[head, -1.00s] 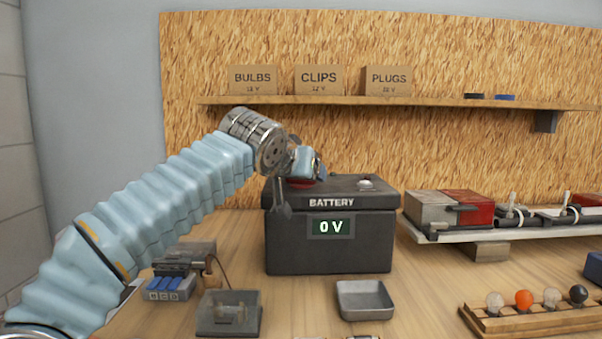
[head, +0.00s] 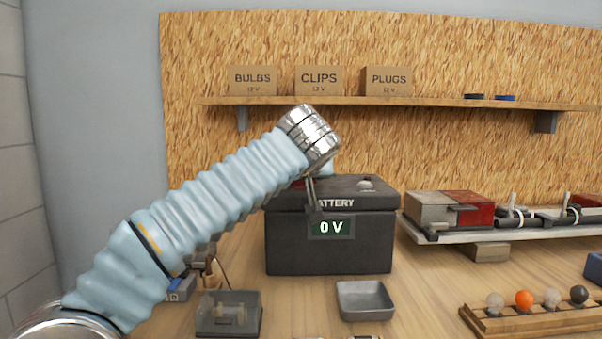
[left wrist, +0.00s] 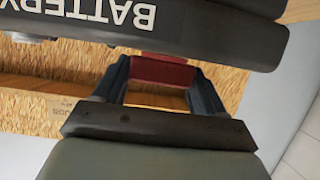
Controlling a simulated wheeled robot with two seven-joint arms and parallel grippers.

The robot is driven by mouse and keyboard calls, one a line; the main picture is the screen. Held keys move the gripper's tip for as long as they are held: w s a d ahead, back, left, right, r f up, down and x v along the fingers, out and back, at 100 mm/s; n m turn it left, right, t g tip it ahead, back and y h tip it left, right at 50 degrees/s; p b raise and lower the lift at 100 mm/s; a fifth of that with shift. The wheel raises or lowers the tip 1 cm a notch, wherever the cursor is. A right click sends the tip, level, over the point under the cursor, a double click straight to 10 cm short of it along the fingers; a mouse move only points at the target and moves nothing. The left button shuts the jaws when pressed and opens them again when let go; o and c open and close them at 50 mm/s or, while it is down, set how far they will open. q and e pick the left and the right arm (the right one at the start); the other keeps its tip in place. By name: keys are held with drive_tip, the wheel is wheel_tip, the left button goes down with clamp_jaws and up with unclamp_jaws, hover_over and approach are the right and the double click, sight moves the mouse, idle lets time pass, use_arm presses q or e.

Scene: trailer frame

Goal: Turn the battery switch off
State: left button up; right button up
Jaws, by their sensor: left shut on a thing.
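The black battery (head: 330,250) stands on the bench, and its display (head: 331,228) reads 0 V. In the left wrist view the battery's side and lettering (left wrist: 90,12) appear upside down. My left gripper (left wrist: 163,76) is shut on a red part, which I take to be the battery switch (left wrist: 160,68); one finger is on each side of it. In the head view a sliver of red switch (head: 297,184) shows on the battery top.
A pale metal stud (head: 366,184) sits on the battery's right top. A grey tray (head: 364,301) and a small fixture (head: 229,314) lie in front. A bulb rack (head: 535,320) and a trailer frame (head: 470,233) are at right. A shelf (head: 400,101) with boxes runs above.

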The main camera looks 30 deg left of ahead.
use_arm(q)
drive_tip(key=o, duration=1)
drive_tip(key=shift+c, duration=0.2)
drive_tip(key=v, duration=1.4)
drive_tip(key=shift+w, duration=0.1)
